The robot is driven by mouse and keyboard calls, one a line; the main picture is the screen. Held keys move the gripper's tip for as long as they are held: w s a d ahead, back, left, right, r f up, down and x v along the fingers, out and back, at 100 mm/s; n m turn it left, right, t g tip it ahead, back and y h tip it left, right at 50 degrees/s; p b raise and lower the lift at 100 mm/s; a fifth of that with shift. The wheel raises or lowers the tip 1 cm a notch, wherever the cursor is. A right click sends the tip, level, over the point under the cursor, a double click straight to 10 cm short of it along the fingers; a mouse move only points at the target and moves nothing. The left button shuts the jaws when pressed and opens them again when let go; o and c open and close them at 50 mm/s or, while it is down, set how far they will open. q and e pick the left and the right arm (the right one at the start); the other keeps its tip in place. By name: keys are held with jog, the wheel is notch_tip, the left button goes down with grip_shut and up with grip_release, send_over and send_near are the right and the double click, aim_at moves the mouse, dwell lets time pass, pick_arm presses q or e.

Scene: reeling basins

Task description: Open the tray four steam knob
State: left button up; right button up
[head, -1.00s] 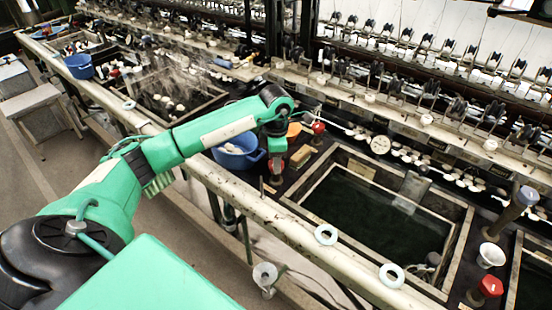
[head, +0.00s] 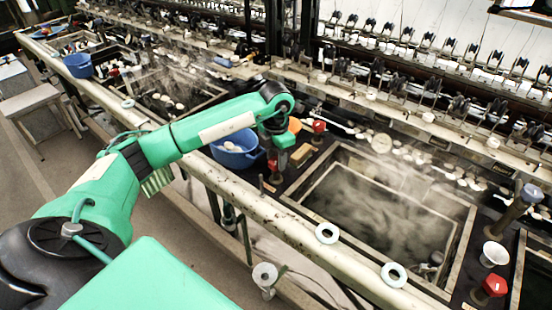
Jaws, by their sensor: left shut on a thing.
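My left arm reaches in from the left, and its gripper (head: 276,157) points down at the near left corner of the middle basin (head: 294,190). It is shut on a red steam knob (head: 273,165). The fingers partly hide the knob. White steam rises over the dark water in the middle basin. Another red knob (head: 319,127) stands behind it, apart from the gripper. A third red knob (head: 494,285) stands at the lower right. My right gripper is not in view.
A blue bucket (head: 234,158) stands just left of the gripper, and a brown block (head: 301,155) lies just right of it. A pale rail (head: 270,215) runs along the front with white rings (head: 327,233). Reeling gear lines the back.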

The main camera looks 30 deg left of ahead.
pick_arm(q)
jog(key=n, duration=0.5)
jog(key=shift+r+n+b, duration=0.1)
jog(key=shift+n+b, duration=0.2)
jog(key=n, duration=0.2)
jog(key=shift+n, duration=1.9)
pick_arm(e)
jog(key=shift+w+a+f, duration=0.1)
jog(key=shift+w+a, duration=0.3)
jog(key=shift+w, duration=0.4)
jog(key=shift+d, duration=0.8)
